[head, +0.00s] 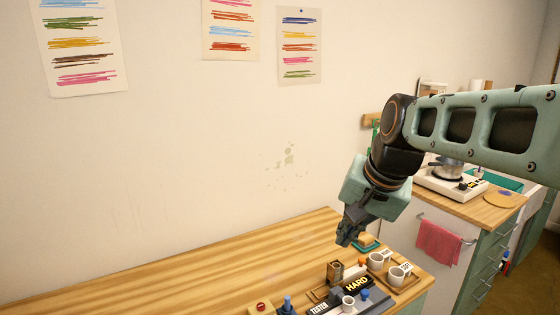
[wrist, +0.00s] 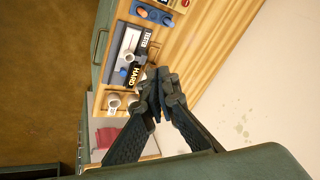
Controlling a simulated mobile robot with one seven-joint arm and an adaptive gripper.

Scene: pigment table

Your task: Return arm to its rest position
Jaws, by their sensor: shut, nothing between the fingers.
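My arm reaches in from the right in the head view, with my gripper (head: 345,240) hanging over the right part of the wooden table (head: 180,262). In the wrist view my gripper (wrist: 158,88) has its two dark fingers together at the tips, shut and empty. The fingertips are above the table; the exact height is hard to judge. Part of the table items behind the fingers is hidden in the wrist view.
A tester with a HARD label (head: 357,285), two white cups (head: 376,261) on a tray, a sponge (head: 366,239) and small coloured knobs crowd the table's right end. The left of the table is clear. A counter with a pot (head: 448,170) and pink towel (head: 438,243) stands behind right.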

